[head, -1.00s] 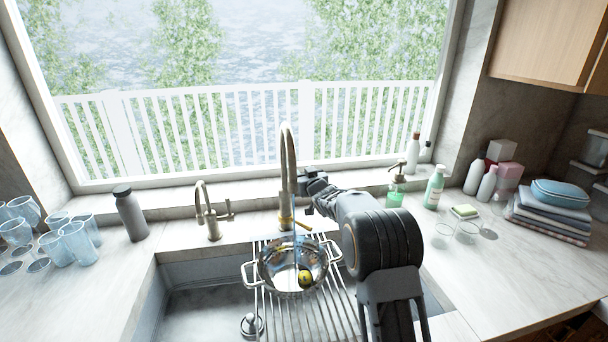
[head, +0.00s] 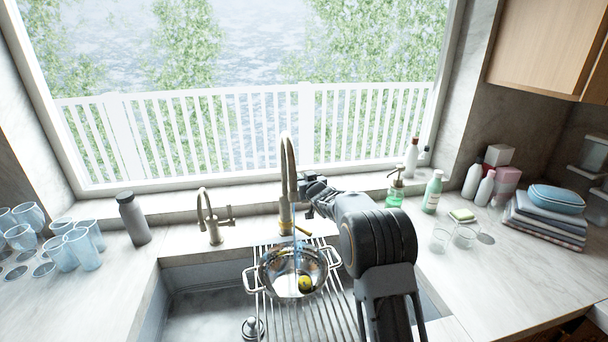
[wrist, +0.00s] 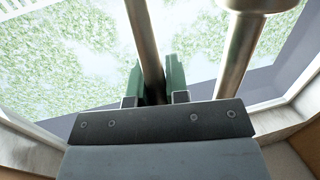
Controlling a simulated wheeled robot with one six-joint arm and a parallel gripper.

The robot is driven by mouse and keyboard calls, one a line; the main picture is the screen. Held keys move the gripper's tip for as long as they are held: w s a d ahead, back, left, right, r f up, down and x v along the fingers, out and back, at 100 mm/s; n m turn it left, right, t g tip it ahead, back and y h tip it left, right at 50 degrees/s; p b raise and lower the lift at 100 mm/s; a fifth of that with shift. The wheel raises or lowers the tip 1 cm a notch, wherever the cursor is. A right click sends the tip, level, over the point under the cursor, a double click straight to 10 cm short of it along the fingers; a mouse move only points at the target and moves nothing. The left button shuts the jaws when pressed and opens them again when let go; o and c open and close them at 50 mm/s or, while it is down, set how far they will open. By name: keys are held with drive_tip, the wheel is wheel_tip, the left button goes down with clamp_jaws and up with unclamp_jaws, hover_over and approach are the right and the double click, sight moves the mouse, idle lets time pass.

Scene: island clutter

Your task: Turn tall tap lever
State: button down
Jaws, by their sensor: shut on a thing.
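The tall tap (head: 289,155) has a high curved metal neck and stands behind the sink. My gripper (head: 305,190) is at the tap's neck, above the lever. In the wrist view, my gripper's green-padded fingers (wrist: 155,85) are shut around a slim metal tube of the tap (wrist: 147,35). A second, thicker tube (wrist: 235,50) shows to its right. The lever is not seen there.
The two-handled pot rests on a rack (head: 310,315) over the sink, with a yellow round thing (head: 305,284) inside. A short tap (head: 212,220) and a dark bottle (head: 133,218) stand left, glasses (head: 80,250) beyond. Soap bottles (head: 432,191) and folded cloths (head: 545,222) stand right.

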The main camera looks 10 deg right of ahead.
drive_tip(key=shift+w+f+g+p, duration=0.1)
drive_tip(key=shift+w+g+p, duration=0.55)
drive_tip(key=shift+p, duration=1.5)
drive_tip(key=c, duration=1.1)
unclamp_jaws()
drive_tip(key=shift+s, duration=0.1)
drive_tip(key=b+v, duration=0.4)
drive_tip(key=v, duration=0.9)
drive_tip(key=shift+s+r, duration=0.2)
drive_tip(key=shift+s, duration=0.15)
